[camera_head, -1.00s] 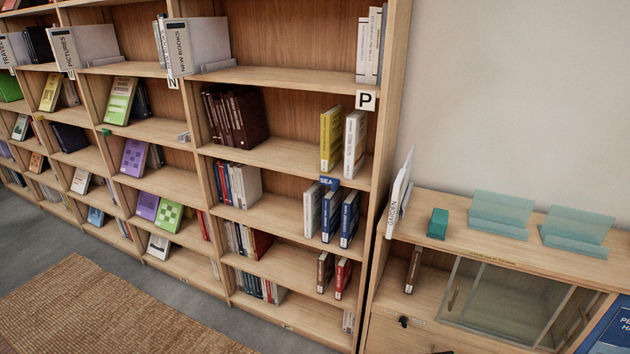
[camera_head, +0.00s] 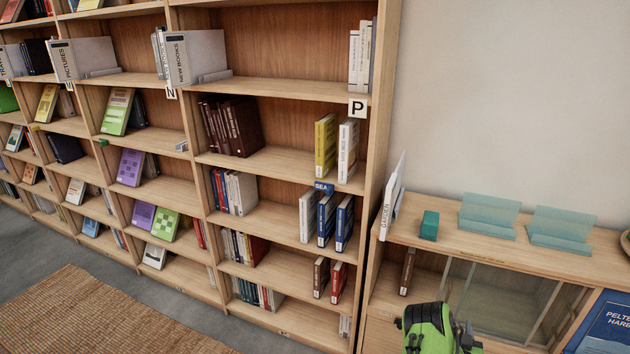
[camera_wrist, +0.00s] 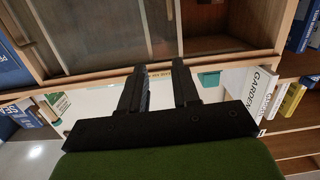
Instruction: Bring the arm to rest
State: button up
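My gripper (camera_wrist: 160,74) shows in the wrist view with its two black fingers apart. Nothing is held between them. The shelf unit's front edge shows behind the fingertips. In the head view, a green and black part of my arm (camera_head: 430,328) shows at the bottom, in front of the low cabinet (camera_head: 460,240). The fingers cannot be made out there.
A teal block (camera_head: 429,225), a white GARDEN book (camera_head: 391,203) and two clear teal stands (camera_head: 489,216) are on the cabinet top. A dark book (camera_head: 407,271) stands inside it. A tall bookcase (camera_head: 285,87) fills the left. A woven rug (camera_head: 85,315) lies on the floor.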

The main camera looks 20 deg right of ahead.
jog(key=w+a+r+m+g+y, duration=0.1)
jog(key=w+a+r, duration=0.2)
jog(key=w+r, duration=0.4)
jog(key=w+a+r+g+y, duration=0.1)
jog(key=w+a+r, duration=0.25)
jog(key=r, duration=0.55)
jog(key=w+a+r+n+y, duration=0.1)
jog(key=a+r+y, duration=0.1)
jog(key=a+r, duration=0.5)
jog(key=w+a+r+n+y, duration=0.15)
jog(key=a+r, duration=0.25)
jog(key=a, duration=0.5)
jog(key=s+a+r+n+g+y, duration=0.1)
jog(key=s+a+r+n+y, duration=0.15)
jog(key=s+a, duration=0.4)
jog(key=s+a+r+n+y, duration=0.15)
jog(key=s+a+r, duration=0.25)
jog(key=a, duration=0.6)
jog(key=s+a+n+g+y, duration=0.1)
jog(key=s+a, duration=0.3)
jog(key=s, duration=0.4)
jog(key=s+a+f+n+g+y, duration=0.1)
jog(key=s+a+n+y, duration=0.1)
jog(key=s+a, duration=0.3)
jog(key=s, duration=0.2)
jog(key=shift+s+n+g, duration=0.3)
jog(key=shift+s+n, duration=0.05)
